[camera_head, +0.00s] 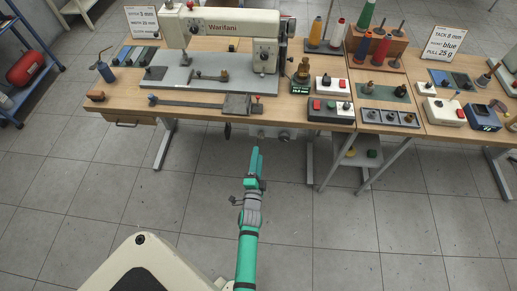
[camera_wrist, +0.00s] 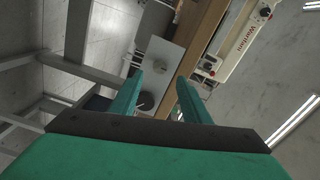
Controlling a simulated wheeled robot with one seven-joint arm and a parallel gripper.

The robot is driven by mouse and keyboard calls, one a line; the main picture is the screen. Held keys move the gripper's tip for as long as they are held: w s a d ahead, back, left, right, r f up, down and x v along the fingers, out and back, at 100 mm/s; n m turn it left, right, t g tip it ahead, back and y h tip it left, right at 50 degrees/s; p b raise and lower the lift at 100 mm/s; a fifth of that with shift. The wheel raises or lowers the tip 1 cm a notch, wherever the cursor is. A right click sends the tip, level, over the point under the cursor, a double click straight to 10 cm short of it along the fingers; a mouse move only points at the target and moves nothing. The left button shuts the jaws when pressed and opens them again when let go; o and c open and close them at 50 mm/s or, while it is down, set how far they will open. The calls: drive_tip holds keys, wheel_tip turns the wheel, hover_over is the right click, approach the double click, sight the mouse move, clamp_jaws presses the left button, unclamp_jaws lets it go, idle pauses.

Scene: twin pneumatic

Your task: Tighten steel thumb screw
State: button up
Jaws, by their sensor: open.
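My gripper (camera_head: 256,152) is in front of the workbench, over the floor, apart from the bench and everything on it. In the wrist view my gripper (camera_wrist: 159,77) has its two green fingers spread, with nothing between them. The sewing machine (camera_head: 225,27), marked Waritani, stands on the bench; its head also shows in the wrist view (camera_wrist: 241,40), turned on its side. A flat metal bar with a grey block (camera_head: 237,104) lies at the bench front. I cannot tell which small part is the steel thumb screw; small fittings are too small to make out.
The wooden bench (camera_head: 190,112) has a drawer (camera_head: 128,122) at left. Red-button control boxes (camera_head: 331,107), thread spools (camera_head: 381,50) and a brass-coloured device (camera_head: 302,70) stand to the right. A blue rack (camera_head: 28,62) is far left. Tiled floor before the bench is clear.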

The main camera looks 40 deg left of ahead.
drive_tip(key=shift+v, duration=1.1)
drive_tip(key=s+d+r+n+h, duration=0.1)
drive_tip(key=s+d+n+h, duration=0.1)
drive_tip(key=s+d, duration=0.55)
drive_tip(key=s+d+r+n+h, duration=0.15)
drive_tip(key=s+d, duration=0.35)
drive_tip(key=d, duration=0.6)
drive_tip(key=s+d+r+n+h, duration=0.5)
drive_tip(key=s+d+r, duration=0.8)
drive_tip(key=s+r, duration=0.1)
drive_tip(key=shift+s+r+h, duration=0.35)
drive_tip(key=shift+s+r, duration=0.05)
